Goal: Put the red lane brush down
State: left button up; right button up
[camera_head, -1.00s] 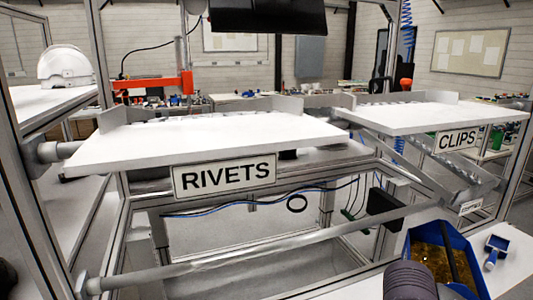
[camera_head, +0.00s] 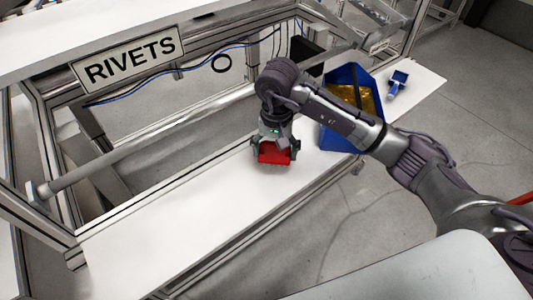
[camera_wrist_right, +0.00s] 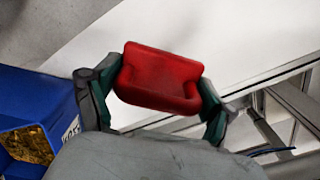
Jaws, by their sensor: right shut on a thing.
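The red lane brush (camera_head: 274,153) is between the fingers of my right gripper (camera_head: 275,146), over the white bench top (camera_head: 215,205). In the right wrist view the red brush (camera_wrist_right: 160,77) fills the space between the two fingers of the gripper (camera_wrist_right: 155,90), which are shut on its sides. I cannot tell whether the brush touches the bench top or is just above it. Its underside is hidden. My left gripper is not in view.
A blue bin (camera_head: 345,78) with gold-coloured small parts stands right of the gripper; it also shows in the wrist view (camera_wrist_right: 40,100). A blue-handled tool (camera_head: 397,82) lies beyond it. A metal rail (camera_head: 150,135) runs behind. The bench is clear at left.

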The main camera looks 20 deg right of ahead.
aim_at(267, 169)
jog(key=shift+w+a+f, duration=0.55)
jog(key=shift+w+a, duration=0.15)
jog(key=shift+w+a+f+p, duration=0.1)
jog(key=shift+f+p, duration=0.15)
jog(key=shift+p, duration=0.1)
notch_tip(267, 169, down, 3)
jog(key=shift+f+p, duration=0.1)
jog(key=shift+p, duration=0.8)
jog(key=shift+f, duration=0.25)
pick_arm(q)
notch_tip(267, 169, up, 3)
pick_arm(e)
jog(key=shift+f, duration=0.1)
jog(key=shift+f, duration=0.1)
jog(key=o, duration=0.9)
jog(key=shift+c, duration=0.2)
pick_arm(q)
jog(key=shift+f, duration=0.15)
